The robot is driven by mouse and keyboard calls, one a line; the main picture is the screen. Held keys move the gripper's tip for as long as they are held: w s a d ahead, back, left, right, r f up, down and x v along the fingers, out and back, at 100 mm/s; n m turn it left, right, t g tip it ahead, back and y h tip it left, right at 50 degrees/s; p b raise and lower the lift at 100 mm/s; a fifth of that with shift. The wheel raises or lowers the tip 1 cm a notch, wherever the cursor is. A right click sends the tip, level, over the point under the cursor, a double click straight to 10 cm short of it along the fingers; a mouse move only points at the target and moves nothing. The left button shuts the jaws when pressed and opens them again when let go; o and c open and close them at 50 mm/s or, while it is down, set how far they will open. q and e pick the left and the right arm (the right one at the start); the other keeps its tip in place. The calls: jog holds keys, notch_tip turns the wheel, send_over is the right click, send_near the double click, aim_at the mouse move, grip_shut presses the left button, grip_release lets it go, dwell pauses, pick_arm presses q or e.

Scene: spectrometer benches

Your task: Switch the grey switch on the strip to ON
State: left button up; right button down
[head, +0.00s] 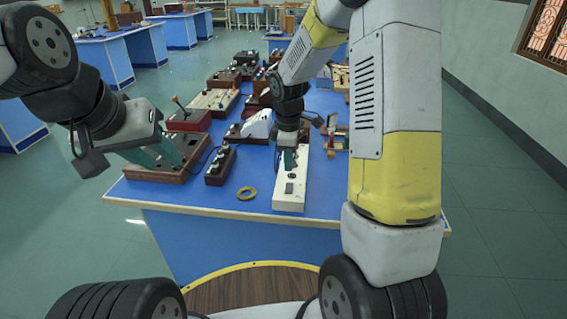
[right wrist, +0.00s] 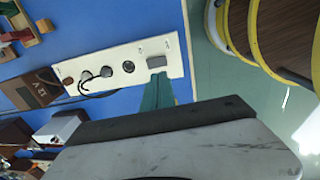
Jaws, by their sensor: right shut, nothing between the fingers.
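The strip (head: 291,205) is a long white board at the front edge of the blue table, and it also shows in the right wrist view (right wrist: 176,55). The grey switch (head: 289,188) sits near its front end, and it also shows in the right wrist view (right wrist: 156,61). My right gripper (head: 289,163) is shut and empty, pointing down over the strip just behind the switch. In the right wrist view its green fingertips (right wrist: 157,82) lie close beside the switch; I cannot tell if they touch. My left gripper (head: 162,157) is open and empty over the table's left side.
A dark socket box (head: 220,165) and wooden boxes stand further left. Several instruments crowd the table behind. Sockets with a dark wire (right wrist: 98,92) sit along the strip. The table's front right corner is clear.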

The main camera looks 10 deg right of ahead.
aim_at(290, 184)
jog(key=r, duration=0.5)
jog(key=shift+s+r, duration=0.25)
jog(key=shift+s, duration=0.15)
jog(key=shift+w, duration=0.1)
jog(key=shift+w+d+r+t, duration=0.1)
jog(key=shift+w+d+t, duration=0.15)
jog(key=shift+w, duration=0.4)
jog(key=f, duration=0.4)
jog(key=w+f, duration=0.1)
jog(key=f, duration=0.9)
jog(key=shift+w+d, duration=0.2)
jog(key=shift+w, duration=0.2)
